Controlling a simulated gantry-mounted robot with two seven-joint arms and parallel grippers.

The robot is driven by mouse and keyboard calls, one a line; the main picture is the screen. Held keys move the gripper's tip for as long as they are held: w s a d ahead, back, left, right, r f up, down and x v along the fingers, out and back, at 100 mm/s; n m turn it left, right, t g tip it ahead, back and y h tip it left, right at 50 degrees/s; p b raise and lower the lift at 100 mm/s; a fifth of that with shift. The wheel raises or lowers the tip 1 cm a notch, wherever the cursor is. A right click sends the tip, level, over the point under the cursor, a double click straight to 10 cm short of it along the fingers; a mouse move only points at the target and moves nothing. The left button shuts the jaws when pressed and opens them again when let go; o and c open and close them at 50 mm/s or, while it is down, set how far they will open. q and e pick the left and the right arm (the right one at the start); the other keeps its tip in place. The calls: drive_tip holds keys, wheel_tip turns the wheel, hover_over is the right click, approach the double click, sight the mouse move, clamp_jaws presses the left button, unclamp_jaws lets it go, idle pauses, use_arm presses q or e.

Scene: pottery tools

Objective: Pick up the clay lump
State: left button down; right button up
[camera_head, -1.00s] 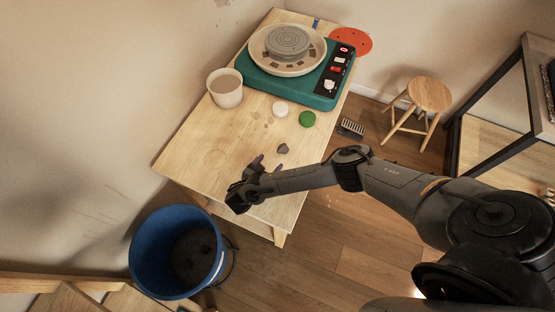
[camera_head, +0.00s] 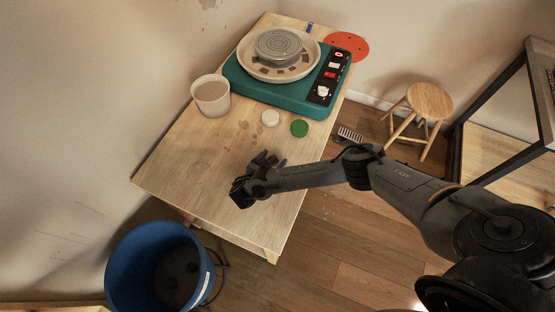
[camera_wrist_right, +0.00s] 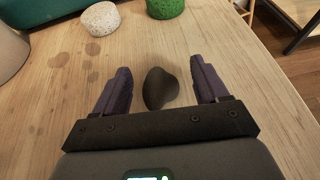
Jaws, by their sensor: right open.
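The clay lump (camera_wrist_right: 160,88) is a small, dark grey, rounded piece on the wooden table. In the right wrist view it sits between the two purple fingers of my right gripper (camera_wrist_right: 160,72), with a gap on each side. The gripper is open and holds nothing. In the head view my right gripper (camera_head: 272,160) is low over the front part of the table, and I cannot make out the lump clearly there. My left gripper is not in view.
On the table (camera_head: 190,155) stand a cup (camera_head: 211,98), a white piece (camera_head: 270,118), a green piece (camera_head: 299,128) and a teal pottery wheel (camera_head: 270,90). A blue bucket (camera_head: 120,265) is below the table's front left. A stool (camera_head: 430,101) stands to the right.

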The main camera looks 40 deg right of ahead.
drive_tip(key=shift+w+d, duration=0.2)
drive_tip(key=shift+d, duration=0.05)
drive_tip(key=shift+a+f, duration=0.1)
drive_tip(key=shift+a, duration=0.2)
drive_tip(key=shift+c, duration=0.6)
drive_tip(key=shift+s, duration=0.1)
drive_tip(key=c, duration=1)
